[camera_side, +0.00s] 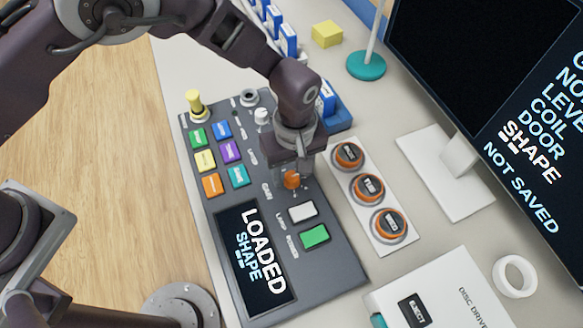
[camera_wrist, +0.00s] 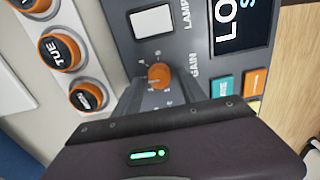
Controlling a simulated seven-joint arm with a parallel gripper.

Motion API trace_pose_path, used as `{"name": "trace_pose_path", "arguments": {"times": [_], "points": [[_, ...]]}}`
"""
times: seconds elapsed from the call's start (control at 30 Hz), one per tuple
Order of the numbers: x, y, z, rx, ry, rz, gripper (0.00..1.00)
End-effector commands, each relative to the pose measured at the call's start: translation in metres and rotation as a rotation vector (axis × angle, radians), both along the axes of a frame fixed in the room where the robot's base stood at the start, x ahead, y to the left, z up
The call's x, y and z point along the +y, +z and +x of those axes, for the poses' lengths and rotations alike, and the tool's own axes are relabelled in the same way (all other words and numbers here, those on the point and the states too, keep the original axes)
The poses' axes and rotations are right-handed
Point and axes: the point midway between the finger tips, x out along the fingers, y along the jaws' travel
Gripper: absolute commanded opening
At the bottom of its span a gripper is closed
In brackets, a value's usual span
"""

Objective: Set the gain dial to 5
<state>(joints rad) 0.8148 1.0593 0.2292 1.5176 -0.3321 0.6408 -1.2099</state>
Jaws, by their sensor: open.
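The gain dial is a small orange knob (camera_side: 292,180) on the dark control panel (camera_side: 335,268), beside the word GAIN. In the wrist view the orange knob (camera_wrist: 159,75) shows a light pointer mark, with small scale marks around it that are too small to read. My gripper (camera_side: 290,172) is over the dial, pointing down, with its fingers open around or just above the knob. In the wrist view the fingers (camera_wrist: 160,95) reach toward the knob from below. I cannot tell whether they touch it. Part of the dial's scale is hidden by the fingers.
Several coloured buttons (camera_side: 218,155), a yellow knob (camera_side: 194,103) and a screen reading LOADED SHAPE (camera_side: 257,258) are on the panel. A white strip with three orange-ringed dials (camera_side: 369,188) lies to the right. A white disc drive box (camera_side: 455,290) and a monitor (camera_side: 500,90) stand farther right.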

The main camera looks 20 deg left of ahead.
Motion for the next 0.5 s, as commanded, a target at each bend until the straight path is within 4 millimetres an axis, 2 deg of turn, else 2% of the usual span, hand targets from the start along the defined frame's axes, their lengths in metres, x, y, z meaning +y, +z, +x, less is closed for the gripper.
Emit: {"name": "trace_pose_path", "arguments": {"times": [0.2, 0.43, 0.5], "points": [[0.0002, -0.0004, 0.0001, 0.0, 0.0, 0.0, 0.47], [0.0002, -0.0001, 0.0002, 0.0, 0.0, 0.0, 0.02], [0.0002, -0.0001, 0.0002, 0.0, 0.0, 0.0, 0.0]]}}
